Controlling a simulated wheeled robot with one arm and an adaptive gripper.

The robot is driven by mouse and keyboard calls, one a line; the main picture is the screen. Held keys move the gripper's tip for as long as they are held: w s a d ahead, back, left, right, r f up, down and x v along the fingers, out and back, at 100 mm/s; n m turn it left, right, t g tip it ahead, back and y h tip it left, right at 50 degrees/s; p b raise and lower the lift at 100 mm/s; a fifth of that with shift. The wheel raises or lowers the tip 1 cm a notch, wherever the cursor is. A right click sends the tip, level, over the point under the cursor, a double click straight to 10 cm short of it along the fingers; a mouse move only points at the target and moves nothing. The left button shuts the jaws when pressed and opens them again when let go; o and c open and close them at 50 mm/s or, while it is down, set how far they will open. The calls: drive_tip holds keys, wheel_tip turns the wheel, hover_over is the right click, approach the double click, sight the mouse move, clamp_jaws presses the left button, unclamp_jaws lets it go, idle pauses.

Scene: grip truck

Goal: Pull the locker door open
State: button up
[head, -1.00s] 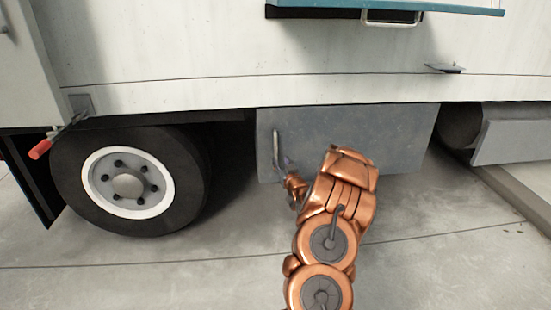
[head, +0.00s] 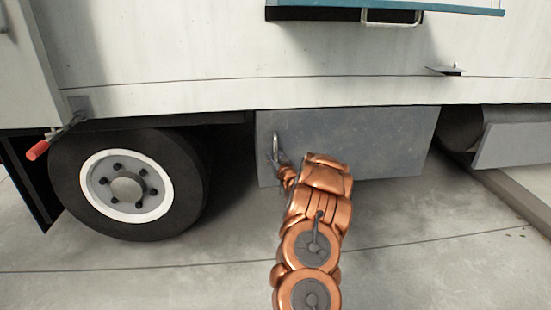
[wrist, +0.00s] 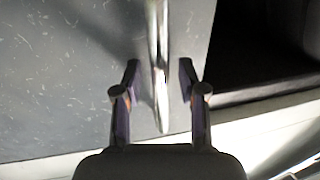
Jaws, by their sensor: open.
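The grey locker door (head: 360,135) sits under the truck body, right of the wheel, and looks closed. Its metal handle (head: 275,146) stands upright near the door's left edge. In the wrist view the handle (wrist: 158,60) runs down between the two fingers of my gripper (wrist: 160,85). The fingers are open, one on each side of the handle, with a gap visible on both sides. The grey door (wrist: 60,70) fills the left of the wrist view. In the head view my gripper (head: 280,165) is at the handle's lower part, and my arm hides some of the door's lower edge.
The truck wheel (head: 127,185) stands left of the door. A red-tipped lever (head: 38,150) sticks out at the far left. Another grey box (head: 515,143) hangs at the right, near a kerb (head: 520,195). The concrete floor in front is clear.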

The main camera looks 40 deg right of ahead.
drive_tip(key=shift+c, duration=0.2)
clamp_jaws()
idle(0.5)
